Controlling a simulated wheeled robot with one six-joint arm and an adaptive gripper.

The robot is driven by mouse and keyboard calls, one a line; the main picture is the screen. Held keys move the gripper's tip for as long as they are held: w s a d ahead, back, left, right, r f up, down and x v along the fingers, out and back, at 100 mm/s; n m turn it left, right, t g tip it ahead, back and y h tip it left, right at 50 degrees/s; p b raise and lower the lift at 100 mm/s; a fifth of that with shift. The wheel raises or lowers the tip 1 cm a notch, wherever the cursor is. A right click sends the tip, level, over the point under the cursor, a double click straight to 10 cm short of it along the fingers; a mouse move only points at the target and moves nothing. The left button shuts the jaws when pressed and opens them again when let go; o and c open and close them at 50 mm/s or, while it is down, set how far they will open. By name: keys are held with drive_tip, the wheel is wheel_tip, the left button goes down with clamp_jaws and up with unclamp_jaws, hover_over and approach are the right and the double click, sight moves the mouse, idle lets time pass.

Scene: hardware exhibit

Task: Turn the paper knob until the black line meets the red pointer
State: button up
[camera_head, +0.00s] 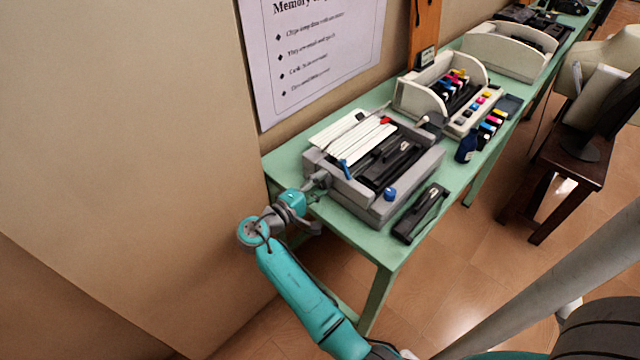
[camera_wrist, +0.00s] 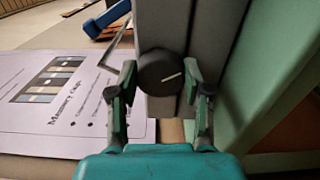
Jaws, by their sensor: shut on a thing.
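The paper knob (camera_wrist: 157,73) is a dark round knob on the grey side of the printer (camera_head: 408,180), seen in the wrist view. A short pale line on its face points right and slightly up. I see no black line on it and no red pointer beside it. My gripper (camera_wrist: 161,72) is shut on the knob, one finger on each side. In the head view my gripper (camera_head: 318,184) is at the printer's left end, and the knob is hidden there.
The printer stands on a green table (camera_head: 285,165) against the wall. A black stapler-like part (camera_head: 420,213) lies in front of it. A wall poster (camera_head: 312,50) hangs behind.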

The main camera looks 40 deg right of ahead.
drive_tip(key=o, duration=1.2)
drive_tip(key=shift+c, duration=0.2)
drive_tip(key=a, duration=1.2)
drive_tip(key=shift+s, duration=0.2)
